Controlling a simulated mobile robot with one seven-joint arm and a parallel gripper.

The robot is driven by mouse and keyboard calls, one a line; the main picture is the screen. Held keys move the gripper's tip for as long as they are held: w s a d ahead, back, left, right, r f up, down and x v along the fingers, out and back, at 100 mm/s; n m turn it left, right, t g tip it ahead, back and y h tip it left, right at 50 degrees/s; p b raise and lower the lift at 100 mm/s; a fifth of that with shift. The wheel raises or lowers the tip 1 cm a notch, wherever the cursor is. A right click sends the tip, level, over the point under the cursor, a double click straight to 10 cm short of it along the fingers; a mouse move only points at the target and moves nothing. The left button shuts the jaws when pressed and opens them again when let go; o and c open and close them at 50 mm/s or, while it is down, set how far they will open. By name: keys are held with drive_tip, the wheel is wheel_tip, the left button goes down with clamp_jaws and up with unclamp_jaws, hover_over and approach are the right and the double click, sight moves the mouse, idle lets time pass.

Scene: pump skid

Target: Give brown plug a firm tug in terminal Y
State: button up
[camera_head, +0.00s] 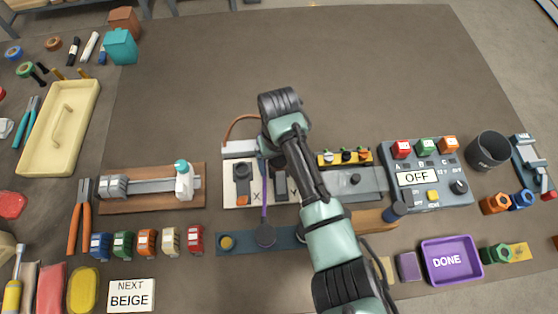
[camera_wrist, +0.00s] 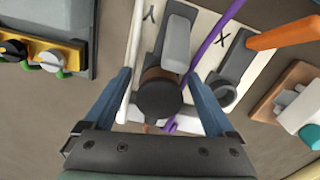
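In the wrist view, terminal Y sits on a white board (camera_wrist: 146,45), with its letter beside a grey lever block (camera_wrist: 177,42). The brown plug (camera_wrist: 157,75) shows there as a brown band behind a dark round end (camera_wrist: 158,97). My gripper (camera_wrist: 158,80) is open, with one blue finger on each side of the plug. I see gaps between the fingers and the plug. Terminal X, with a dark lever and socket (camera_wrist: 221,92), is to the right.
A purple cable (camera_wrist: 212,45) runs close beside the right finger. A grey panel with yellow strip (camera_wrist: 45,50) is at left. In the head view, the table behind the board is clear; a purple DONE tray (camera_head: 428,273) stands front right.

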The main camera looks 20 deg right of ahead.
wheel_tip(320, 180, up, 13)
drive_tip(key=p, duration=0.1)
idle(0.5)
